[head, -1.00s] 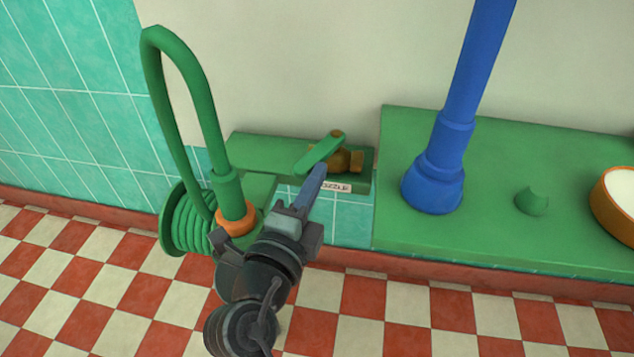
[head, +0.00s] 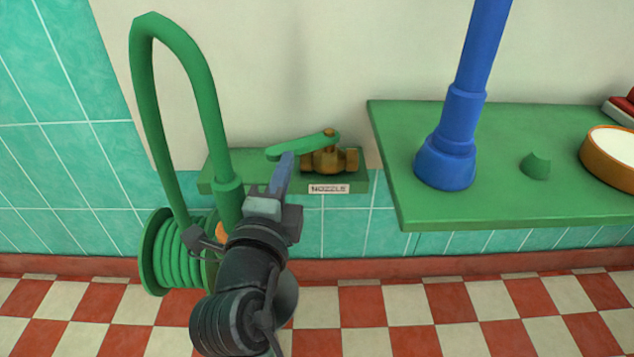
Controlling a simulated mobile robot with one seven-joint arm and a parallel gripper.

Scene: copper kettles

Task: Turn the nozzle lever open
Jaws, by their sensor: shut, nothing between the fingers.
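The nozzle lever (head: 300,146) is a green handle on top of a brass valve (head: 329,161). The handle runs left from the valve's top, its free end a little lower in the picture. The valve sits on a small green shelf (head: 357,184) with a label reading NOZZLE (head: 328,189). My gripper (head: 287,158) is shut and empty. Its blue-grey fingertips are at the lever's free end, just below it in the picture. I cannot tell whether they touch it.
A green hose (head: 204,85) arches up on the left, beside a green coiled reel (head: 160,250) close to my arm. On the right, a green counter (head: 490,205) carries a blue pipe (head: 448,150), a small green cone (head: 536,166) and an orange-rimmed white bowl (head: 610,165).

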